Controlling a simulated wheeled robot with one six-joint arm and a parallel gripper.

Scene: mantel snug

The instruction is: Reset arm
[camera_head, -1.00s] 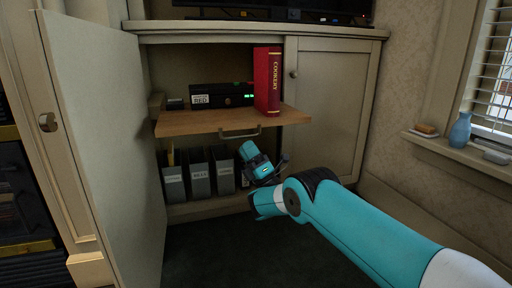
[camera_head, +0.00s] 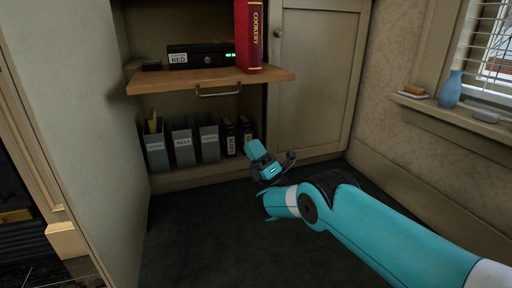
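My arm, teal and white, reaches in from the lower right. My gripper (camera_head: 281,166) is at its end, in front of the open cabinet and below the pulled-out wooden shelf (camera_head: 170,81). It stands apart from the files and the shelf. Its dark fingers are small and partly hidden by the wrist, so I cannot tell whether they are open or shut. No held thing shows.
The cabinet door (camera_head: 70,130) stands open at left. The shelf carries a red cookery book (camera_head: 248,38) and a black box (camera_head: 200,55) labelled RED. Several grey files (camera_head: 182,142) stand below. A blue vase (camera_head: 450,90) is on the windowsill. The dark floor (camera_head: 200,230) is clear.

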